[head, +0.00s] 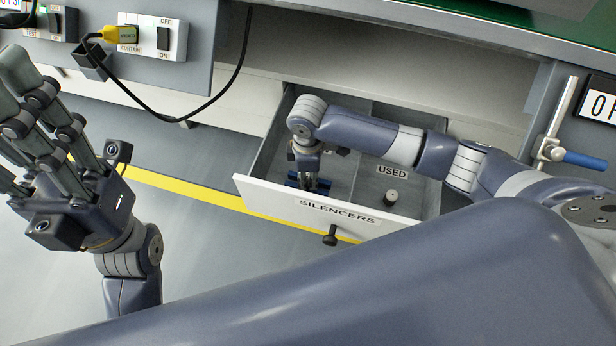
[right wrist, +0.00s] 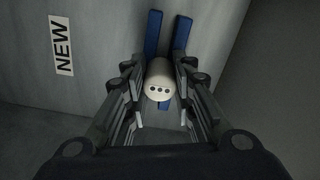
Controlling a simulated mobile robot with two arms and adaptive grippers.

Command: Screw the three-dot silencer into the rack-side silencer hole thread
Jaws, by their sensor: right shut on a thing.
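In the right wrist view, the three-dot silencer (right wrist: 160,80) is a pale cylinder with three dark dots on its near end face. My right gripper (right wrist: 161,88) is shut on it, with fingers on both sides, beside blue holder bars (right wrist: 152,32). In the head view, my right gripper (head: 309,180) reaches down into the open drawer (head: 290,207) labelled SILENCERS, and the silencer is hidden there. My left gripper (head: 25,130) is raised at the left, with fingers apart and empty. The silencer hole thread is not in view.
A used silencer (head: 391,196) stands in the drawer's right compartment, marked USED. The drawer knob (head: 331,238) sticks out in front. A NEW label (right wrist: 62,45) lies beside the held silencer. A switch panel (head: 150,36) with a black cable is at the upper left. A blue-handled valve (head: 580,158) is at right.

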